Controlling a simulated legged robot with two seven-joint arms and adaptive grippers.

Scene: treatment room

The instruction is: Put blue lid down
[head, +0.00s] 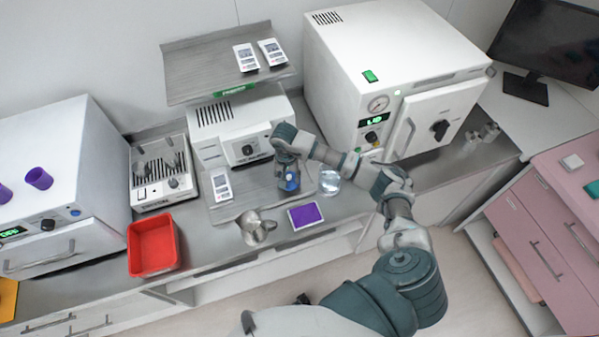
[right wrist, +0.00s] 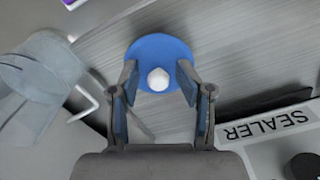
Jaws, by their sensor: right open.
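The blue lid (right wrist: 160,60) is a round disc with a white knob. In the right wrist view it is flat over the brushed metal surface, knob towards the camera. My right gripper (right wrist: 158,82) is open, with one finger on each side of the knob; whether they touch it I cannot tell. In the head view the right gripper (head: 290,178) points down in front of the sealer and partly hides the blue lid (head: 291,187). A clear glass jar (head: 330,182) stands just right of it. My left gripper is not in view.
A metal pitcher (head: 254,230) and a purple-topped pad (head: 305,215) are near the counter's front. The sealer (head: 222,133) stands behind, with the big white autoclave (head: 340,60) to the right. A red bin (head: 152,246) is at left.

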